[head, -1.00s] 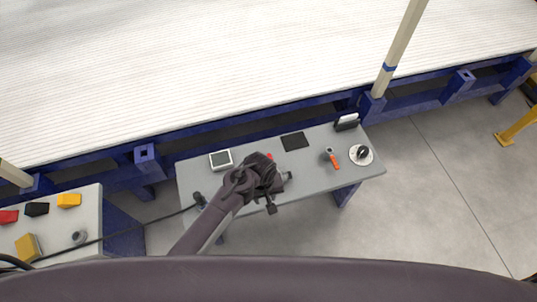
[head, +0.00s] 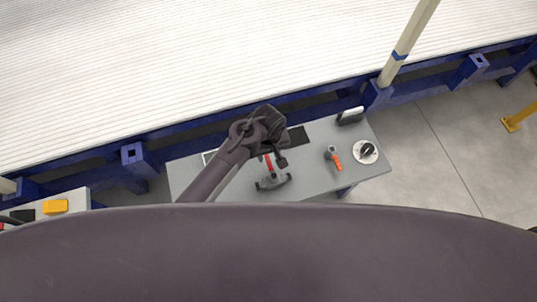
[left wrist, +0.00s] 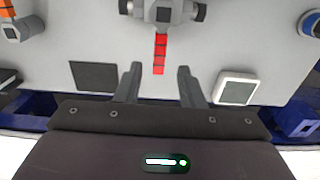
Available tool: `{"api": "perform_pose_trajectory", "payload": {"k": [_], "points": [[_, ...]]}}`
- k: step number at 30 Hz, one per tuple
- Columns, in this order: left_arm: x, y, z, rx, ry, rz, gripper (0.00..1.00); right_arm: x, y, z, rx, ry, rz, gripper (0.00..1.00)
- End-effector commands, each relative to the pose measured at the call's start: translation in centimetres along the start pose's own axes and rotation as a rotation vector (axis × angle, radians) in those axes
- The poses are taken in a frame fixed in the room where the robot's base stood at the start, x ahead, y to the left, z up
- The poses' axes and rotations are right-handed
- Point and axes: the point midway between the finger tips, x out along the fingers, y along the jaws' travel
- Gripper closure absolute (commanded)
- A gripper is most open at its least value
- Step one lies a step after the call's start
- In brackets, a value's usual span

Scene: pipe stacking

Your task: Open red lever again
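The red lever (head: 269,165) sticks out from a grey valve (head: 273,182) on the grey table, pointing toward the table's far edge. In the left wrist view the red lever (left wrist: 160,53) runs straight out from the valve body (left wrist: 165,12). My left gripper (left wrist: 159,69) is open, its two fingers apart. The lever's free end appears between the fingertips with gaps on both sides; I cannot tell the height between them. In the head view my left gripper (head: 279,152) hangs over the lever's far end and partly hides it. My right gripper is not in view.
On the table (head: 235,188) lie a black pad (head: 299,137), an orange-handled valve (head: 335,158), a round dial (head: 366,152) and a dark upright block (head: 350,116). A white-framed device (left wrist: 237,89) lies beside my left gripper. A blue frame borders the table's far side.

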Motion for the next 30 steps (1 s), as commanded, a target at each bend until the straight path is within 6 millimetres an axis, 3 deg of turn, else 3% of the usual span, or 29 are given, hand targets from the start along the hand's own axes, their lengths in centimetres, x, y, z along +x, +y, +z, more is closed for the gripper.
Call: {"api": "perform_pose_trajectory", "payload": {"k": [5, 17, 26, 30], "points": [[2.7, 0.0, 0.0, 0.000, 0.000, -0.002, 0.65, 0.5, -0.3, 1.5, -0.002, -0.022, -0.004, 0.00], [3.8, 0.0, -0.1, -0.001, 0.002, 0.001, 0.65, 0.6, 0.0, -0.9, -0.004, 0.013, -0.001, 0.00], [3.8, 0.0, -0.1, -0.001, 0.001, 0.001, 1.00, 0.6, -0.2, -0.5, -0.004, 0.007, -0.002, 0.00], [3.8, 0.0, 0.0, -0.001, 0.001, 0.001, 1.00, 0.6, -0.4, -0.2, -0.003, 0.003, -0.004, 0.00]]}}
